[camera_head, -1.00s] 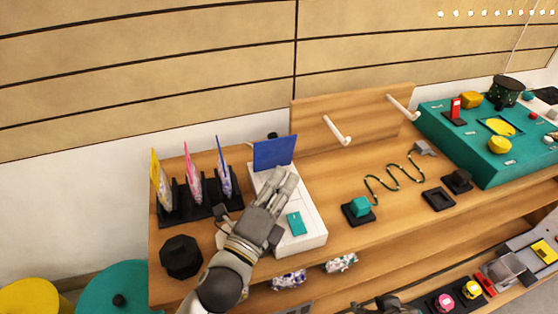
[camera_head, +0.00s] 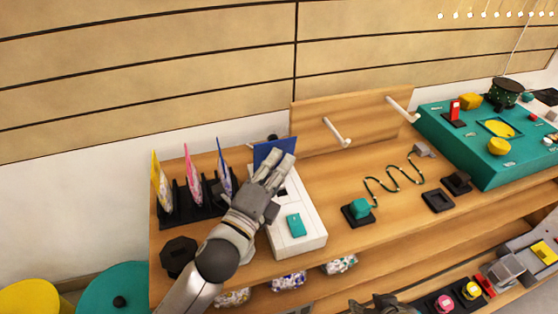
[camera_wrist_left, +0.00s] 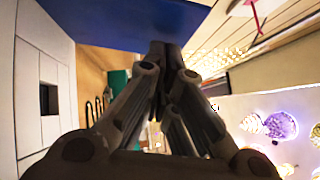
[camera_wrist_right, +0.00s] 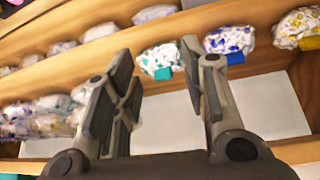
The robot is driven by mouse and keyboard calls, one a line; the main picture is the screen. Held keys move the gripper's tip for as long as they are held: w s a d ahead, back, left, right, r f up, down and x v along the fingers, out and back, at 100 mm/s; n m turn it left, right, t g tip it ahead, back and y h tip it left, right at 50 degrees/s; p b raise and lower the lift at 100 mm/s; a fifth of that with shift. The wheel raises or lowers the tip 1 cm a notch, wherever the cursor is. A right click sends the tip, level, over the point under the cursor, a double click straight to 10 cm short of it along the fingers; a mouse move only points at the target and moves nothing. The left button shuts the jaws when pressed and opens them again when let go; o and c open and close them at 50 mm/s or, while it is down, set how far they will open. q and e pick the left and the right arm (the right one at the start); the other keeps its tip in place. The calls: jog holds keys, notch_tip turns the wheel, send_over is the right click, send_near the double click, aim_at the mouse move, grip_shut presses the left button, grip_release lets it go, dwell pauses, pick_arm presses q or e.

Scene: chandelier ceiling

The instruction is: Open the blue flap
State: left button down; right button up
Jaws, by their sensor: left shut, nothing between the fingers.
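The blue flap (camera_head: 264,150) stands up at the back end of a white box (camera_head: 307,246), partly hidden behind my left gripper. My left gripper (camera_head: 284,163) is shut and empty, with its fingertips in front of the flap in the head view. In the left wrist view the blue flap (camera_wrist_left: 115,18) fills the top, close to the shut fingertips (camera_wrist_left: 164,50). I cannot tell whether they touch. A teal piece (camera_head: 296,224) is on the front of the box. My right gripper (camera_wrist_right: 160,75) is open and empty, facing shelves of bagged items.
A black rack (camera_head: 193,207) with upright coloured cards stands left of the box, near a dark knob (camera_head: 179,256). A wooden board with white pegs (camera_head: 338,133) stands behind. A wavy wire track (camera_head: 395,180) lies right of the box.

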pick_arm(q)
jog(key=r+p, duration=0.1)
jog(key=p, duration=0.2)
jog(key=shift+w+a+n, duration=0.1)
jog(key=shift+w+n, duration=0.2)
jog(key=shift+w, duration=0.05)
jog(key=w+n+g+y+p, duration=0.1)
jog(key=p, duration=0.3)
jog(key=shift+a+r, duration=0.1)
jog(key=shift+a, duration=0.1)
pick_arm(e)
jog(key=s+f+g, duration=0.2)
jog(key=s+f, duration=0.1)
jog(key=f, duration=0.6)
jog(key=s+d+f+g, duration=0.1)
jog(key=s+f, duration=0.1)
jog(key=f, duration=0.7)
jog(key=shift+s+d+g+h, duration=0.2)
jog(key=shift+s+g+h, duration=0.1)
jog(key=shift+s+g, duration=0.1)
